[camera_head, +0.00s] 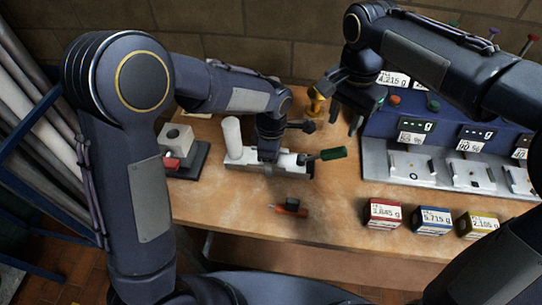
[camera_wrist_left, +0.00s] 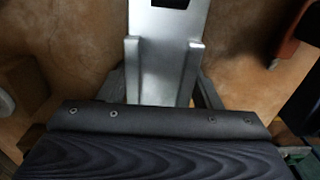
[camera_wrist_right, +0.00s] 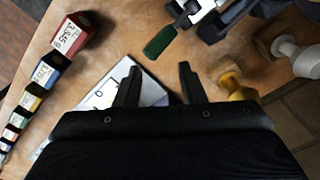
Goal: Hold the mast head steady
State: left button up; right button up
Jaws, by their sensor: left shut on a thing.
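A pale metal piece that I take for the mast head (camera_head: 290,160) lies along the middle of the table, with a white upright cylinder (camera_head: 232,136) at its left end. My left gripper (camera_head: 267,157) reaches down and is shut on it. The left wrist view shows its grey metal body (camera_wrist_left: 165,70) between the fingers; the grip itself is partly hidden. A tool with a green handle (camera_head: 332,153) points out from the right end, and its handle shows in the right wrist view (camera_wrist_right: 160,41). My right gripper (camera_head: 345,118) is open and empty above the table, behind the green handle.
A dark block with a pale cube (camera_head: 178,138) stands at the left. A small orange-and-black tool (camera_head: 290,208) lies in front. Several labelled boxes (camera_head: 384,213) line the front right, before a blue scale station (camera_head: 440,128). A yellow object (camera_head: 317,100) stands behind.

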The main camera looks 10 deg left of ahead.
jog(key=shift+o, duration=0.8)
jog(key=shift+f, duration=0.1)
jog(key=m+y, duration=1.1)
jog(key=y, duration=0.7)
send_near(328, 151)
jog(key=a, duration=0.8)
jog(key=shift+a, duration=0.25)
